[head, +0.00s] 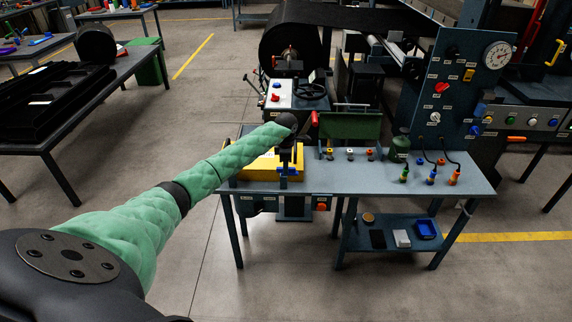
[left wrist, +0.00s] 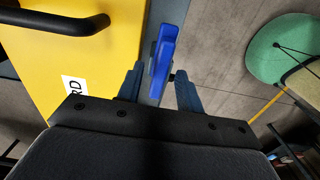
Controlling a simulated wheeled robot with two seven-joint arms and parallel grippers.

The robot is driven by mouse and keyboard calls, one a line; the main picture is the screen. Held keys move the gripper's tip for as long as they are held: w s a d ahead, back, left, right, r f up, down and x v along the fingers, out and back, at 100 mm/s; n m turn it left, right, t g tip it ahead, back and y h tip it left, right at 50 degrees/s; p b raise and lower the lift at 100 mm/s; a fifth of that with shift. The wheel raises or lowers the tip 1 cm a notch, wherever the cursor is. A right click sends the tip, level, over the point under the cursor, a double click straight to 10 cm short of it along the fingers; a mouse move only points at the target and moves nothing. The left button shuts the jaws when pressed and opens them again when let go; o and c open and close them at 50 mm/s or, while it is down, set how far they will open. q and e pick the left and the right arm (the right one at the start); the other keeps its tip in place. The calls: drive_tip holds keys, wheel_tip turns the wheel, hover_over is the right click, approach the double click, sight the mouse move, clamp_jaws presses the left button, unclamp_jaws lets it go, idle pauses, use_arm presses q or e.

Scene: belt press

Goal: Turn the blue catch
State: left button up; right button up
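The blue catch (left wrist: 160,62) is an upright-looking blue lever at the edge of a yellow guard (left wrist: 60,62) in the left wrist view. My left gripper (left wrist: 160,85) has one finger on each side of the catch. The fingers stand apart, with narrow gaps beside the catch, so it looks open. In the head view my left gripper (head: 289,160) is at the left part of the blue-grey bench, beside the yellow guard (head: 260,168). Some blue of the catch (head: 291,171) shows just below it, partly covered. My right gripper is in neither view.
The yellow guard has a black bar handle (left wrist: 55,20) and a partly hidden white label. A black roll (head: 290,40) stands behind.

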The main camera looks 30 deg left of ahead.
use_arm(q)
drive_tip(key=shift+f, duration=0.35)
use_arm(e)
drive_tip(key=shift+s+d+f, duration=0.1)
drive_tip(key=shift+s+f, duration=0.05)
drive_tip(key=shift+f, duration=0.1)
use_arm(q)
clamp_jaws()
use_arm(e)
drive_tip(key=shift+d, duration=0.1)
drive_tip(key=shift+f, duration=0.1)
